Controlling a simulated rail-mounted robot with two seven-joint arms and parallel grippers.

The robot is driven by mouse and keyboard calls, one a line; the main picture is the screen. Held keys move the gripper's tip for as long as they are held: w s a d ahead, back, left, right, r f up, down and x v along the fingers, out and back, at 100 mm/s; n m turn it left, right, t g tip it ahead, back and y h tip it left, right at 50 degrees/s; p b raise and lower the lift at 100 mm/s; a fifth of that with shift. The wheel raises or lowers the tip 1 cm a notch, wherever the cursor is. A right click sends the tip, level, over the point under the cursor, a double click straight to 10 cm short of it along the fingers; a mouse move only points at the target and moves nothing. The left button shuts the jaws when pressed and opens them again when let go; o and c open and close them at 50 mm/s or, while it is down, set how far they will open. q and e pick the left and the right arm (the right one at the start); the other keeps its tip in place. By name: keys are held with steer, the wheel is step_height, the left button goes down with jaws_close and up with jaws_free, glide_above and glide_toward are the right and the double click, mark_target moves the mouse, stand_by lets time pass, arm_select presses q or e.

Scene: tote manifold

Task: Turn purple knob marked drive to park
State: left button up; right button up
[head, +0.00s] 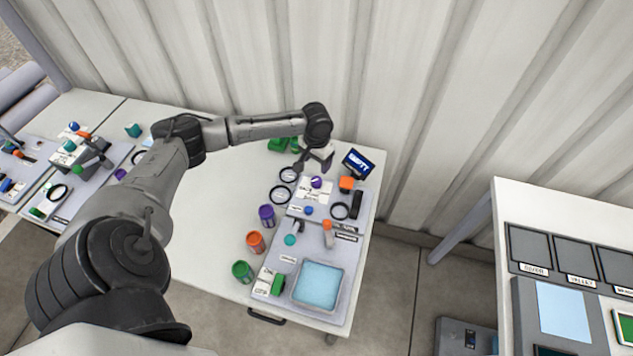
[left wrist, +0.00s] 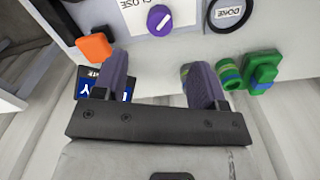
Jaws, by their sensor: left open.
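The purple knob (head: 316,182) sits on a white label plate near the back of the grey panel; a white pointer line crosses its face. It also shows in the left wrist view (left wrist: 159,19), at the top, with part of the word "CLOSE" beside it. Its drive and park marks are too small to read. My left gripper (left wrist: 160,75) is open and empty, its two fingers spread apart and short of the knob. In the head view the left gripper (head: 314,163) hangs just behind the knob, over the panel's back edge. My right gripper is not in view.
An orange block (head: 346,184) and a dark display (head: 357,164) stand right of the knob. A round "DONE" gauge (left wrist: 227,12) and green blocks (left wrist: 263,70) lie on the other side. Purple, orange and green cans (head: 255,242) line the panel's left edge.

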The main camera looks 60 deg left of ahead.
mark_target(317, 180)
arm_select(q)
step_height(317, 180, down, 9)
steer(key=shift+f+b, duration=0.15)
steer(key=shift+b, duration=0.6)
steer(key=shift+f, duration=0.4)
